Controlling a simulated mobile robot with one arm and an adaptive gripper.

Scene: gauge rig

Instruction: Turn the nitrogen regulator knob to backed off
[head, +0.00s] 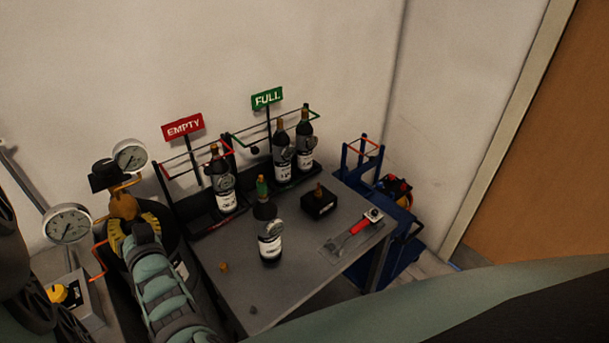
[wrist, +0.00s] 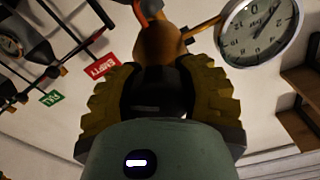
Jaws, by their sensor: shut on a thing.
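The brass regulator body (head: 123,205) is at the left of the head view, with a round white gauge (head: 130,156) above it. In the wrist view the brass body (wrist: 158,45) is straight ahead and the gauge (wrist: 260,28) is at upper right. My gripper (head: 134,232) is at the regulator. In the wrist view its yellow ridged fingers stand on either side of a dark knob (wrist: 158,88), shut on it. Most of the knob is hidden by the fingers and my wrist. No pointer mark on it can be read.
A second gauge (head: 68,224) and a grey box with a yellow knob (head: 57,293) are close on the left. A grey table (head: 300,240) on the right bears small dark bottles, racks with EMPTY (head: 183,127) and FULL (head: 267,98) signs, and a red-handled tool (head: 356,229).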

